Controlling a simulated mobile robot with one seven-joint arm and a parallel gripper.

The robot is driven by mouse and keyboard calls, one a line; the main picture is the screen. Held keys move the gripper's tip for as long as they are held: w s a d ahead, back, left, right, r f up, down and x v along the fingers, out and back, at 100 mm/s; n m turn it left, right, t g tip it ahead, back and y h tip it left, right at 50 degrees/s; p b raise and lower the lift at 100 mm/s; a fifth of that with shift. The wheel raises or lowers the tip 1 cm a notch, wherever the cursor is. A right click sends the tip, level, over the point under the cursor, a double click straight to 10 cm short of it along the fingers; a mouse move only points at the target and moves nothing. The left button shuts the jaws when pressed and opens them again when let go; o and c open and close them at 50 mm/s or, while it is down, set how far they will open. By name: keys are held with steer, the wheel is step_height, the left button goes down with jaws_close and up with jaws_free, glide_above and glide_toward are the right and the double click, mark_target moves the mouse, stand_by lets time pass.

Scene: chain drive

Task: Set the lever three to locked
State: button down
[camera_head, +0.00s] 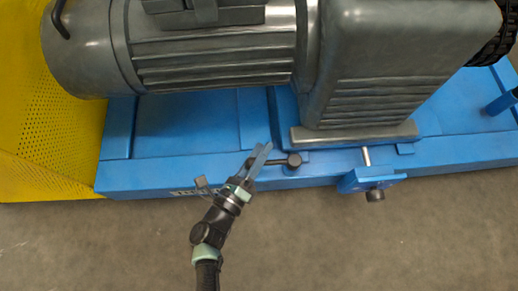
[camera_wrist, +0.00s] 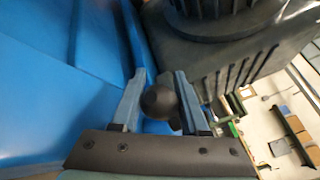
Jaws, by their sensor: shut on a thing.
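A short black lever (camera_head: 277,161) lies roughly level along the front edge of the blue base. Its right end is a dark round boss (camera_head: 294,160); its left end runs in between my fingers. My gripper (camera_head: 261,155) is shut on the lever, coming from the front. In the wrist view a black ball knob (camera_wrist: 159,102) sits between the two blue-grey fingers of my gripper (camera_wrist: 160,105). The fingers hide part of the lever in the head view. No mark showing the lever's number or its locked position is readable.
The blue base (camera_head: 180,127) carries a grey motor (camera_head: 210,60) and a grey finned housing (camera_head: 375,85) just behind the lever. A blue bracket with a bolt (camera_head: 372,181) juts out to the right. A yellow perforated guard (camera_head: 50,140) stands left. The floor in front is clear.

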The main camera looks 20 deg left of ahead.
steer(key=shift+w+a, duration=0.1)
steer(key=shift+c, duration=2.1)
jaws_free()
steer(key=s+a+p, duration=0.2)
steer(key=s+p, duration=0.2)
steer(key=s, duration=0.8)
steer(key=shift+s, duration=0.4)
steer(key=shift+a, duration=0.1)
